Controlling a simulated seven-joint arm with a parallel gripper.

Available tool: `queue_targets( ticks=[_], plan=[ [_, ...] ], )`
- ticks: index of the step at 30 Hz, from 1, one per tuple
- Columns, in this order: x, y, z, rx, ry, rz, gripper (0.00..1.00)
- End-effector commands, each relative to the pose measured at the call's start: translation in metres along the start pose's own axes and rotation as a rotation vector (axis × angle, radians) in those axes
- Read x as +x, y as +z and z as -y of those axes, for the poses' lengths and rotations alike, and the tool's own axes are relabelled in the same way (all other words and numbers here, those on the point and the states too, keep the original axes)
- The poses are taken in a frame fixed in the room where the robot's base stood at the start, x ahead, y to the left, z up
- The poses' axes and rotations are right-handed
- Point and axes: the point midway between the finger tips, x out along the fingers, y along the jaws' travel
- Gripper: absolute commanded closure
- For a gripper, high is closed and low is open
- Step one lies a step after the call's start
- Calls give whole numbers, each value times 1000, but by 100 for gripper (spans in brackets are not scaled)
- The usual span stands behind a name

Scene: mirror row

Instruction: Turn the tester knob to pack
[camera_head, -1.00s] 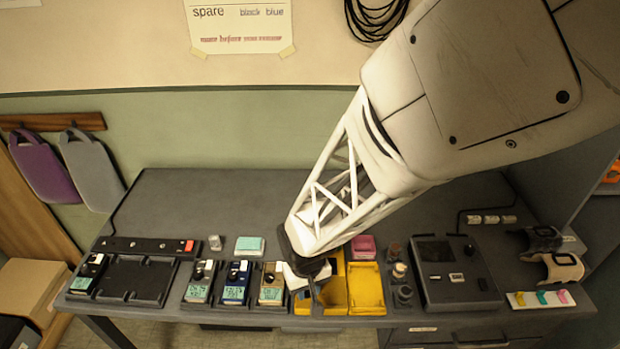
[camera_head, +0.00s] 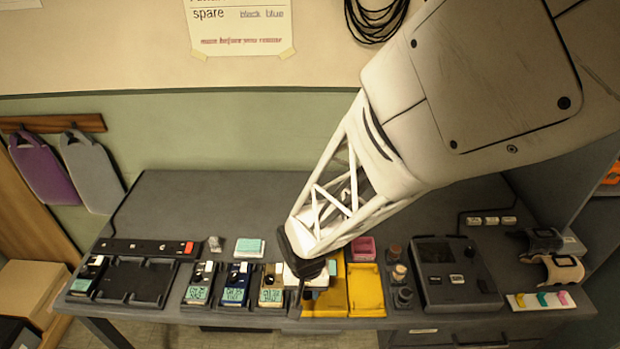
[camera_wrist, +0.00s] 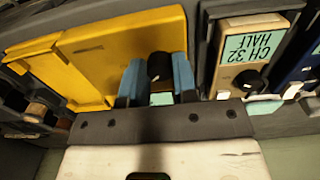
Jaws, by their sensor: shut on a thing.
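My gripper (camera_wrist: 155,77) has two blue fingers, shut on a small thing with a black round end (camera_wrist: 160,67). A mint patch shows between the fingers; I cannot tell whether it belongs to the held thing. In the head view my gripper (camera_head: 306,282) is over the left part of the yellow trays, right of the row of packs. The dark box with a screen and buttons (camera_head: 450,275), perhaps the tester, stands at the right, apart from my gripper.
A tan pack (camera_wrist: 247,50) reading "CH 32 HALF" stands close beside my gripper; a blue pack (camera_head: 236,283) is farther left. The yellow tray (camera_head: 366,290) looks empty. Small dark round pieces (camera_head: 403,296) stand between it and the dark box.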

Motion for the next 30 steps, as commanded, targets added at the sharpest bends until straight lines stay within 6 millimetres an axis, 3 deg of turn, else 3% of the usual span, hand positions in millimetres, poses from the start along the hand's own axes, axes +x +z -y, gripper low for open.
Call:
queue_targets(
  ticks=[2, 3, 8, 20, 30],
  plan=[
    [0, 0, 0, 0, 0, 0, 97],
    [0, 0, 0, -1, 0, 0, 72],
    [0, 0, 0, -1, 0, 0, 48],
    [-3, 0, 0, -1, 0, -1, 48],
    [-36, 0, 0, -1, -1, -2, 48]
  ],
)
